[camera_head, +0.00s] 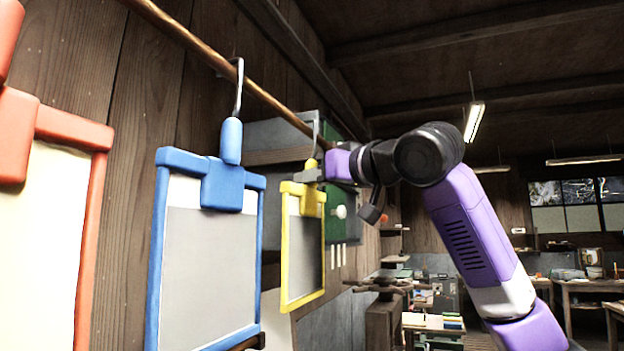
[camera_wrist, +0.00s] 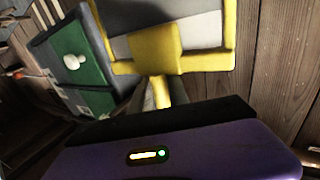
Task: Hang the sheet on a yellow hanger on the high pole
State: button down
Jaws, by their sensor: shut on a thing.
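The yellow hanger (camera_head: 284,245) is a frame with a grey sheet (camera_head: 304,250) in it, hanging upright. My gripper (camera_head: 312,174) is shut on the hanger's yellow neck, just above the frame. The hanger's hook (camera_head: 316,127) overlaps the far end of the wooden high pole (camera_head: 268,98) in the head view. I cannot tell whether it rests on the pole. In the wrist view the yellow clip and frame (camera_wrist: 158,48) fill the top middle, and the hook is out of sight.
A blue hanger (camera_head: 231,142) with a grey sheet hangs by its hook on the pole, nearer than the yellow one. A red hanger (camera_head: 75,128) is at the far left. A green box with a white knob (camera_head: 339,212) is on the wall behind. Open room lies to the right.

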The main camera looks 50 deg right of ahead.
jog(key=c, duration=1.2)
grip_release()
jog(key=s+b, duration=0.1)
jog(key=s, duration=0.4)
jog(key=s+a+b, duration=0.1)
jog(key=s, duration=0.1)
jog(key=shift+s+b, duration=0.3)
jog(key=shift+s, duration=0.1)
